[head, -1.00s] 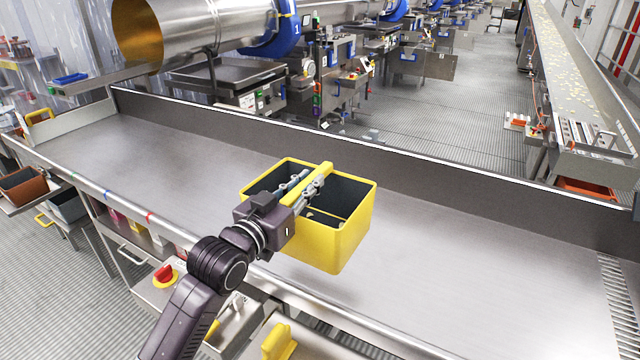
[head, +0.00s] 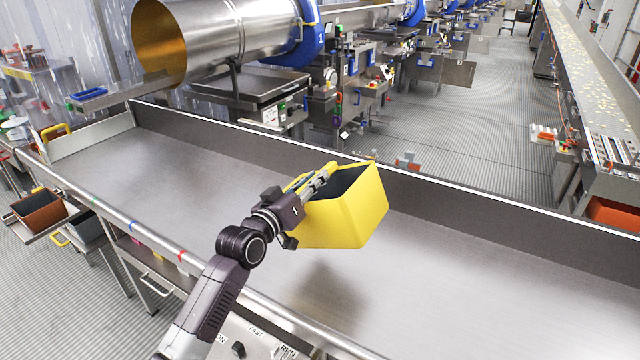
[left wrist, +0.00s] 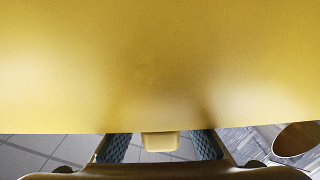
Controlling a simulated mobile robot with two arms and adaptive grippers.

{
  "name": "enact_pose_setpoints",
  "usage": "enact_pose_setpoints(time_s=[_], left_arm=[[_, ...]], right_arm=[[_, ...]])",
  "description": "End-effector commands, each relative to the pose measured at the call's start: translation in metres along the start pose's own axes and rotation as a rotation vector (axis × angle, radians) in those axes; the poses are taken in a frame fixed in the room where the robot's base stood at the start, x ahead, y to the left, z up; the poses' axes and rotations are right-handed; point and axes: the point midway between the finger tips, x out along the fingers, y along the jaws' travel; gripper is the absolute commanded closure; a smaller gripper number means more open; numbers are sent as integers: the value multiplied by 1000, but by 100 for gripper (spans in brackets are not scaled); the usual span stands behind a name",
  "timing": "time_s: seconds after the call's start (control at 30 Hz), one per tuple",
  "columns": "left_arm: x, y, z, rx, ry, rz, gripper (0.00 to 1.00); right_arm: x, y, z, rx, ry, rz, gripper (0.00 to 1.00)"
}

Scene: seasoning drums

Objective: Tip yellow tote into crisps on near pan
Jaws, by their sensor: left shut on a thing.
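The yellow tote (head: 352,212) hangs above the long steel pan (head: 180,170) in the head view, tilted with its opening turned toward the left. My left gripper (head: 318,182) is shut on the bar across the tote's top. In the left wrist view the tote's yellow wall (left wrist: 160,65) fills most of the picture, with a yellow tab (left wrist: 160,141) between the two fingers. The tote's inside is mostly hidden, so I cannot tell what it holds. I see no crisps on the visible pan floor. My right gripper is out of view.
The pan has a raised back wall (head: 230,135) and a front rail (head: 130,225). A steel drum (head: 225,40) lies behind it at the left. A conveyor (head: 600,70) with pale pieces runs at the right. Brown (head: 40,212) and grey (head: 85,228) bins stand at the left.

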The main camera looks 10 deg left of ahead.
Motion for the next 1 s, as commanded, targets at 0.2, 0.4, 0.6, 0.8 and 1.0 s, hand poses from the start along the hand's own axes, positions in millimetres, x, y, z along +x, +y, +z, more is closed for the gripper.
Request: enact_pose_setpoints(time_s=[0.2, 0.4, 0.6, 0.8, 1.0], left_arm=[[0, -28, -6, -316, 3, -1, 100], [0, -53, -3, -554, -1, -2, 100], [0, -75, 5, -703, -1, -1, 100], [0, -98, 12, -854, -1, -1, 100], [0, -119, 20, -998, -2, 0, 100]], right_arm=[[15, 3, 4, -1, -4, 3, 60], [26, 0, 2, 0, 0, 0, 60], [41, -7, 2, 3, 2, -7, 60], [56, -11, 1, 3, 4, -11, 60], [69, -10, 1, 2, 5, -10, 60]])
